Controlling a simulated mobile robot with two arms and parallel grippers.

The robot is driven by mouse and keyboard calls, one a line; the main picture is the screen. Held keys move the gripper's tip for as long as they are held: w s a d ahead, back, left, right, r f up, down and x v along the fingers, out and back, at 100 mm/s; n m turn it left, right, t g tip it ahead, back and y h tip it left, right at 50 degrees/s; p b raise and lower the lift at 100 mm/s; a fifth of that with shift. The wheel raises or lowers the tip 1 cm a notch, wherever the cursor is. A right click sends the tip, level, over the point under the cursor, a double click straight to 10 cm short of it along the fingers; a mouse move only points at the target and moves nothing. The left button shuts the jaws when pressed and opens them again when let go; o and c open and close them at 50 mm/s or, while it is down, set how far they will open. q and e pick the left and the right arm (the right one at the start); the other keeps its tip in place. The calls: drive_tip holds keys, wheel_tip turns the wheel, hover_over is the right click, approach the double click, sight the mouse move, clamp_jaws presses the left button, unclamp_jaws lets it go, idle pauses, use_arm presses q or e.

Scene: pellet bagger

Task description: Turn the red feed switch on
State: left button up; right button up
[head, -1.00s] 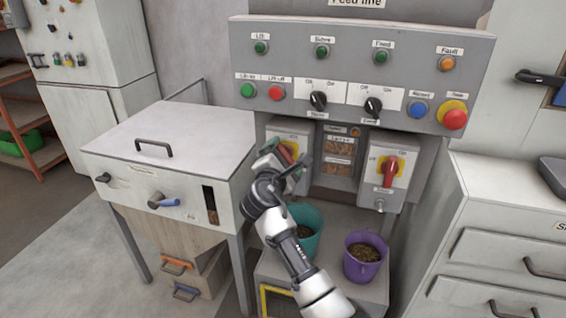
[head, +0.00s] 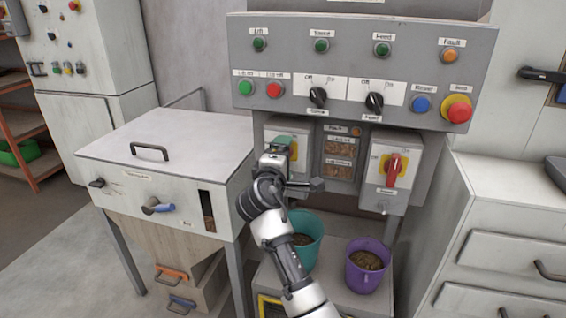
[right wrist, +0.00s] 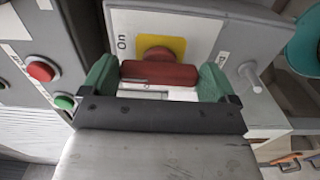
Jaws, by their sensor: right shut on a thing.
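In the head view my right gripper (head: 283,150) is at the left of two switch boxes under the control panel and covers most of its switch. In the right wrist view the red switch handle (right wrist: 158,73) lies between the green fingertips of the right gripper (right wrist: 157,82), which is shut on it. The handle sits on a yellow plate (right wrist: 168,44), with an "On" label beside it. A second red switch (head: 393,169) on a yellow plate is on the right box, untouched. The left gripper is out of view.
The control panel (head: 350,52) with buttons and two black knobs hangs above. A teal bucket (head: 313,252) and a purple bucket (head: 369,265) stand below. A white hopper bin (head: 152,198) is at left, a drawer cabinet (head: 505,215) at right.

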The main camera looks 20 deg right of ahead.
idle(0.4)
drive_tip(key=o, duration=0.6)
drive_tip(key=shift+o, duration=0.2)
